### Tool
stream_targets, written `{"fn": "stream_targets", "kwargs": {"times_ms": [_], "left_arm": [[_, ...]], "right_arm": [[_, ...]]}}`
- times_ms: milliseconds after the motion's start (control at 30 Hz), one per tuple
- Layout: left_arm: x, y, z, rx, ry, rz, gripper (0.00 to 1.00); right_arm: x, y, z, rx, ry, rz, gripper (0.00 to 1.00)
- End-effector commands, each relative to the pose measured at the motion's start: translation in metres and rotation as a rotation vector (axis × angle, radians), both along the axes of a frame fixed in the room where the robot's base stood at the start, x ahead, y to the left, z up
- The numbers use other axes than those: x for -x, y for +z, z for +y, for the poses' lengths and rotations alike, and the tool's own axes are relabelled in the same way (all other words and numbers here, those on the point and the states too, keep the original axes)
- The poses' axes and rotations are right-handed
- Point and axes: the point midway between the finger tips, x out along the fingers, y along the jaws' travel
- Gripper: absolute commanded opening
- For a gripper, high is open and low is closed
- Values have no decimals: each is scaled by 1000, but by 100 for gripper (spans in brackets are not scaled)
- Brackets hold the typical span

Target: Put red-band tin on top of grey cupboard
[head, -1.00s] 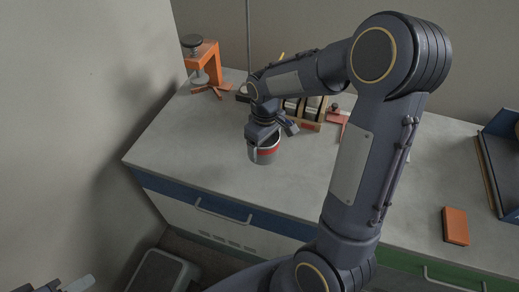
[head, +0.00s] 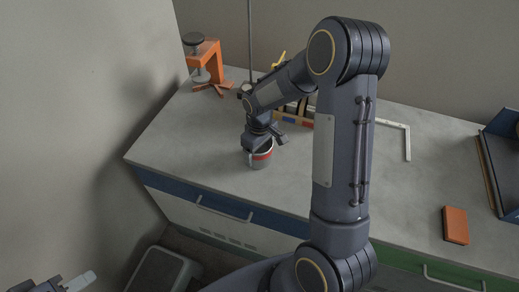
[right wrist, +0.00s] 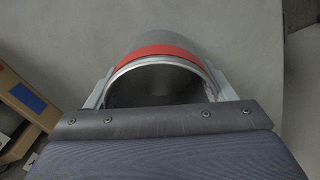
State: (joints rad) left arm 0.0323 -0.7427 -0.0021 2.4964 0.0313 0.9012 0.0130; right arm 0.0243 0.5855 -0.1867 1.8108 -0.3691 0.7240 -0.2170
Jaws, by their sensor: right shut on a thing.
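The red-band tin (head: 261,160) is a small grey metal cylinder with a red band near its open rim. My right gripper (head: 259,143) is shut on it from above, and the tin looks upright. In the right wrist view the tin (right wrist: 160,85) sits between the two fingers. The grey cupboard (head: 180,210) is the pale-fronted left part of the bench, with a blue strip and a long handle. The tin is over its concrete top; I cannot tell whether it touches. My left gripper (head: 77,283) is at the lower left, partly cut off, its opening unclear.
A wooden rack (head: 293,119) is partly behind my right arm. A white angle piece (head: 407,140) and an orange block (head: 455,225) lie to the right, near a blue holder (head: 497,165). The left front top is clear.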

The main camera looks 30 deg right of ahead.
Motion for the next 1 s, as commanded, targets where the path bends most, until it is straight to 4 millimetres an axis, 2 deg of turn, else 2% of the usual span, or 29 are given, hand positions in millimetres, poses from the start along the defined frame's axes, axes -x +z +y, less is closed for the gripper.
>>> {"fn": "stream_targets", "kwargs": {"times_ms": [33,200,433,567,667,1000], "left_arm": [[0,-2,0,0,0,0,36],[0,-1,0,0,0,0,36],[0,-1,0,0,0,0,36],[0,4,0,0,0,0,36],[0,2,0,0,0,0,36],[0,0,0,0,0,0,36]], "right_arm": [[0,-2,0,0,0,0,78],[0,-1,0,0,0,0,99],[0,-1,0,0,0,0,99],[0,6,0,0,0,-1,99],[-1,19,0,1,0,-4,99],[-1,91,0,0,1,-5,99]]}}
